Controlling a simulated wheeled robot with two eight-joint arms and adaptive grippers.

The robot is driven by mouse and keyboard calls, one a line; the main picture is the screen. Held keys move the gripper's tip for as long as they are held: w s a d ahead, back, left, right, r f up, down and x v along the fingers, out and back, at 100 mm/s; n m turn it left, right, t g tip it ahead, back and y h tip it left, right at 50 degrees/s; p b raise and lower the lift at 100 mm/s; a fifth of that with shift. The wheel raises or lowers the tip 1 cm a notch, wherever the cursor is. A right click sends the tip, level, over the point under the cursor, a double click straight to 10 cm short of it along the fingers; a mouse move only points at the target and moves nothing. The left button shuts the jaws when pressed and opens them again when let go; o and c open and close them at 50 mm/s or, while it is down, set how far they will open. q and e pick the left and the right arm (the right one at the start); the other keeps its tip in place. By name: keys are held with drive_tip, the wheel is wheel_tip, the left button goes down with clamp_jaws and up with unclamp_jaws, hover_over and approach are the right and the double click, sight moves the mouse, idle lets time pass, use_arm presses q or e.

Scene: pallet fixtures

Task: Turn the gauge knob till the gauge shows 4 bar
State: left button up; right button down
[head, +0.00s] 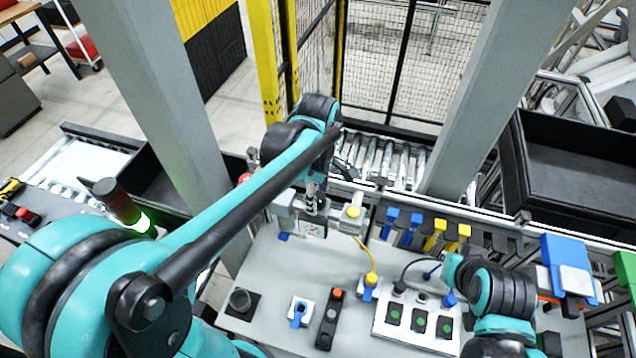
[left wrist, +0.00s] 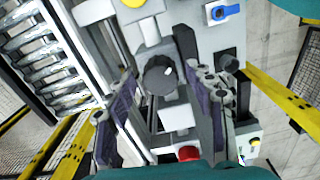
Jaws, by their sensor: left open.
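The gauge unit is a pale block on the bench; its small white dial (head: 313,229) shows in the head view, too small to read. In the left wrist view the dark round knob (left wrist: 158,76) with a white mark lies between my left gripper's fingers. My left gripper (head: 317,203) is over the unit and hides the knob in the head view. In the left wrist view the gripper (left wrist: 165,88) is open, with a finger on either side of the knob; I cannot tell whether they touch it.
A yellow button (head: 353,212) sits right of the gauge unit, and a red button (head: 245,178) left of it. Blue and yellow plugs (head: 433,235) stand behind.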

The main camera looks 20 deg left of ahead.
use_arm(q)
wheel_tip(320, 180, up, 11)
drive_tip(key=shift+r, duration=0.15)
idle(0.5)
drive_tip(key=m+t, duration=0.4)
drive_tip(key=m, duration=0.6)
approach(318, 196)
drive_tip(key=s+a+f, duration=0.3)
drive_tip(key=s+a+f+m+t, duration=0.2)
drive_tip(key=s+f+m+t, duration=0.1)
drive_tip(key=f+m, duration=0.35)
use_arm(e)
wheel_tip(318, 196, down, 25)
drive_tip(key=b, duration=2.5)
use_arm(q)
wheel_tip(318, 196, down, 23)
drive_tip(key=shift+d, duration=0.15)
drive_tip(key=shift+s, duration=0.1)
